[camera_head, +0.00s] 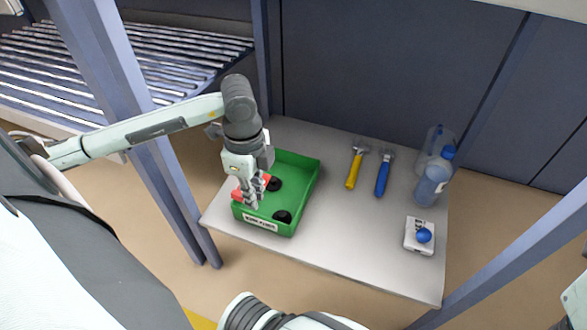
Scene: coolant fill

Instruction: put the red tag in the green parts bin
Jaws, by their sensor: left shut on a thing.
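The green parts bin (311,179) stands at the left end of the grey work surface, with a label on its front wall. My left gripper (252,199) points down over the left part of the bin and is shut on the red tag (238,194). Red shows on both sides of the fingers; the middle of the tag is hidden behind them. I cannot tell whether the tag touches the bin's floor. My right gripper is not in view.
Black round parts (282,216) lie in the bin. A yellow-handled tool (353,170), a blue-handled tool (382,178), clear bottles (431,185) and a white box with a blue knob (419,245) are to the right. Blue posts (163,160) flank the surface. Its middle is clear.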

